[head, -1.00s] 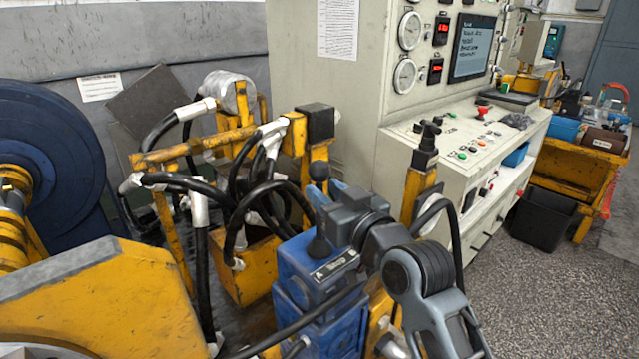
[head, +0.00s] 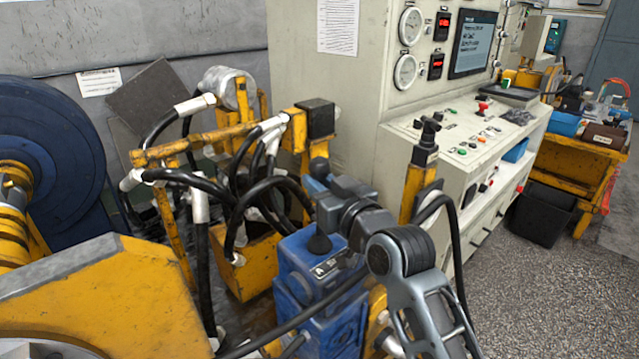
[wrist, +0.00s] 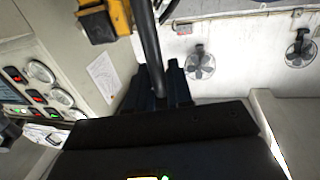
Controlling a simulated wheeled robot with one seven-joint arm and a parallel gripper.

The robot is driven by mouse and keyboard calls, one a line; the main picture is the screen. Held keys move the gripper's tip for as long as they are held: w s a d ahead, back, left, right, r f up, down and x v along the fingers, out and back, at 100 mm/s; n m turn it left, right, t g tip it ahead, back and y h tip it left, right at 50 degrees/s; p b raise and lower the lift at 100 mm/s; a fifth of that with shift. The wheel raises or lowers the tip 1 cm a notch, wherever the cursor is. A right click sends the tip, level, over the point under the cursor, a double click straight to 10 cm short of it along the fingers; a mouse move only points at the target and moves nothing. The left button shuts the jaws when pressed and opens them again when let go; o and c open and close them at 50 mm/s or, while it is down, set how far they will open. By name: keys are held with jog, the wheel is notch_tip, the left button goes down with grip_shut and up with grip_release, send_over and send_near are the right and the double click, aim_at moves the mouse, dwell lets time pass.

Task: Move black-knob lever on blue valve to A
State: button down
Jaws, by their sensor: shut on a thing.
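The blue valve (head: 300,262) stands at the lower middle of the head view, with a label plate (head: 326,268) on top showing a letter A at its left end. A black knob (head: 319,168) shows just above my gripper (head: 322,200). A dark rounded boot (head: 319,243) sits on the valve below it. My gripper covers the lever's shaft in the head view. In the wrist view, a dark rod (wrist: 149,45) runs down between the two blue fingers of my gripper (wrist: 160,85), which are shut on it.
Black hoses (head: 270,190) loop left and behind the valve on a yellow frame (head: 215,140). A yellow post (head: 418,185) stands right of my arm, before the control cabinet (head: 395,135). A blue reel (head: 45,150) is at far left. Open floor (head: 540,290) lies at right.

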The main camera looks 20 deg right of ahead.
dwell(0.3)
jog(key=s+a+f+n+t+b, duration=0.1)
jog(key=s+a+n+b, duration=0.1)
jog(key=a+n+b, duration=0.3)
jog(key=shift+a+f, duration=0.25)
jog(key=shift+a, duration=0.15)
jog(key=c, duration=1.2)
grip_release()
jog(key=s+d+b, duration=0.1)
jog(key=s, duration=0.6)
jog(key=shift+s+f, duration=0.3)
